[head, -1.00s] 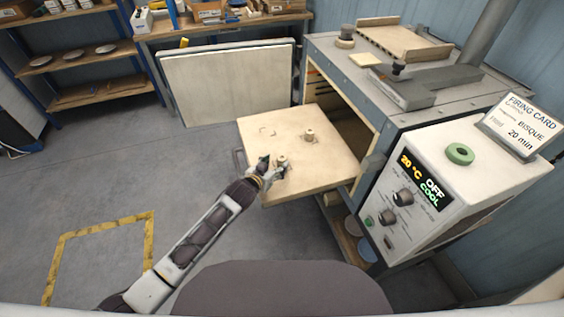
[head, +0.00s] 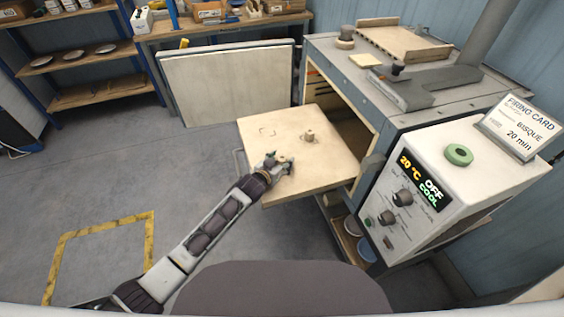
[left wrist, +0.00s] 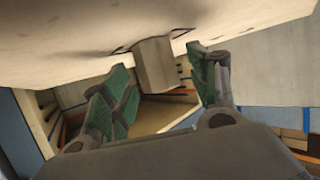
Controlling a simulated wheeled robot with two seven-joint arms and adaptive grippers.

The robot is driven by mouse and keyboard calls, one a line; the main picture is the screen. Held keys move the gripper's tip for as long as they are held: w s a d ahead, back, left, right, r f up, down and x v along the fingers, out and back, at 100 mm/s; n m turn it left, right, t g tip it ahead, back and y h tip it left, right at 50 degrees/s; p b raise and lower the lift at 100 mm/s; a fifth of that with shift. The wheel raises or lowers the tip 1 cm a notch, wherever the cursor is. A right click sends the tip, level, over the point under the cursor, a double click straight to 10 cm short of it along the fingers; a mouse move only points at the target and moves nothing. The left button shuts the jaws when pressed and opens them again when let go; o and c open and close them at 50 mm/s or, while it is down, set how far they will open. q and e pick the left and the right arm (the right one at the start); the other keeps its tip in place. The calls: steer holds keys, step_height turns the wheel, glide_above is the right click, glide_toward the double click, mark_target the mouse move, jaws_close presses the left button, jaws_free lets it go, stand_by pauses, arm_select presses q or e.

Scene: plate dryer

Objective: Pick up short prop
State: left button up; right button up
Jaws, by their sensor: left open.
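A pale, short block-like prop (head: 283,159) stands on the pulled-out board (head: 322,174). My left gripper (head: 276,164) is at this prop, low over the board. In the left wrist view the prop (left wrist: 154,66) shows as a squarish block between the two green-padded fingers of my left gripper (left wrist: 163,82), which are open with a gap beside it. A second pale prop (head: 309,137) stands further back on the board, clear of the gripper. My right gripper is not in view.
The dryer (head: 349,84) stands open behind the board, with its control box (head: 419,187) to the right. A large pale panel (head: 228,84) is behind the board on the left. Floor to the left is free, with a yellow marking (head: 102,220).

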arm_select(q)
steer(key=shift+w+d+f, duration=0.3)
steer(key=shift+w, duration=0.25)
steer(key=c, duration=1.2)
